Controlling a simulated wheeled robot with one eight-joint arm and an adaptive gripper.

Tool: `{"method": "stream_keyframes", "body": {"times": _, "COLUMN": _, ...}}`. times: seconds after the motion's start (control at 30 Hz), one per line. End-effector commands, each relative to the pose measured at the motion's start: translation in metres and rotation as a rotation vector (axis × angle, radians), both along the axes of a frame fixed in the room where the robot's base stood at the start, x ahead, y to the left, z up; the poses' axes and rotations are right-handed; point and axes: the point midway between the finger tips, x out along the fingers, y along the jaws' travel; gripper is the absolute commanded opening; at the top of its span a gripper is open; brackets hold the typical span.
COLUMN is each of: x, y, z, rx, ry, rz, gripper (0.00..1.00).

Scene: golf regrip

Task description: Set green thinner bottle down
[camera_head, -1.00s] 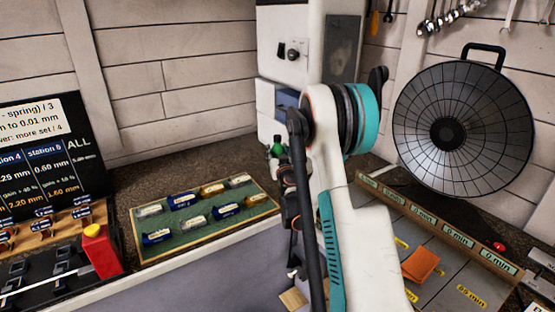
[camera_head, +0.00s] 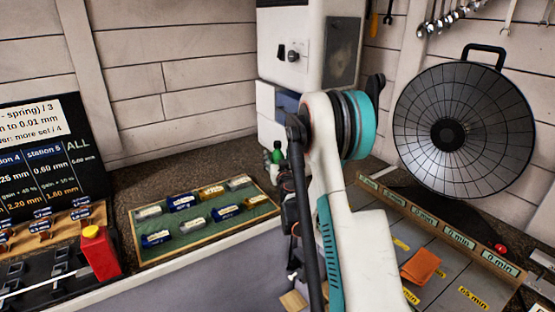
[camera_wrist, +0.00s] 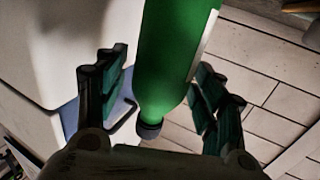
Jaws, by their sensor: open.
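The green thinner bottle (camera_head: 277,154) stands upright at the back of the bench, by the white machine, in the head view. The bottle (camera_wrist: 172,60) is large in the wrist view, with its dark cap towards my gripper's palm. My gripper (camera_wrist: 160,72) is open, with one finger on each side of the bottle. A gap shows on the left; on the right the finger is very close, and I cannot tell if it touches. In the head view my arm mostly hides the gripper. The bottle's base is hidden in both views.
A red container (camera_head: 101,255) stands at the left. A grey board (camera_head: 455,280) with an orange cloth (camera_head: 421,266) lies at the right.

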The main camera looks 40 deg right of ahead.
Motion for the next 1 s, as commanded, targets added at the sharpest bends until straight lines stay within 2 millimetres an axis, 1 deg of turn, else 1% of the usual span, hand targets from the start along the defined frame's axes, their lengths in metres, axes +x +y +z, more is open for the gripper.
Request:
{"method": "stream_keyframes", "body": {"times": 0.03, "x": -0.001, "y": 0.0, "z": 0.003, "rx": 0.0, "ry": 0.0, "rz": 0.0, "gripper": 0.63}}
{"method": "stream_keyframes", "body": {"times": 0.07, "x": -0.004, "y": 0.002, "z": 0.003, "rx": 0.0, "ry": 0.0, "rz": 0.0, "gripper": 0.63}}
{"method": "stream_keyframes", "body": {"times": 0.17, "x": -0.019, "y": 0.009, "z": 0.003, "rx": 0.0, "ry": 0.0, "rz": 0.0, "gripper": 0.63}}
{"method": "stream_keyframes", "body": {"times": 0.4, "x": -0.064, "y": 0.031, "z": 0.003, "rx": 0.0, "ry": 0.0, "rz": 0.0, "gripper": 0.63}}
{"method": "stream_keyframes", "body": {"times": 0.6, "x": -0.094, "y": 0.045, "z": 0.0, "rx": 0.0, "ry": 0.0, "rz": 0.0, "gripper": 0.63}}
{"method": "stream_keyframes", "body": {"times": 0.8, "x": -0.107, "y": 0.052, "z": 0.001, "rx": 0.0, "ry": 0.0, "rz": 0.0, "gripper": 0.63}}
{"method": "stream_keyframes", "body": {"times": 1.0, "x": -0.108, "y": 0.052, "z": 0.002, "rx": 0.0, "ry": 0.0, "rz": 0.0, "gripper": 0.63}}
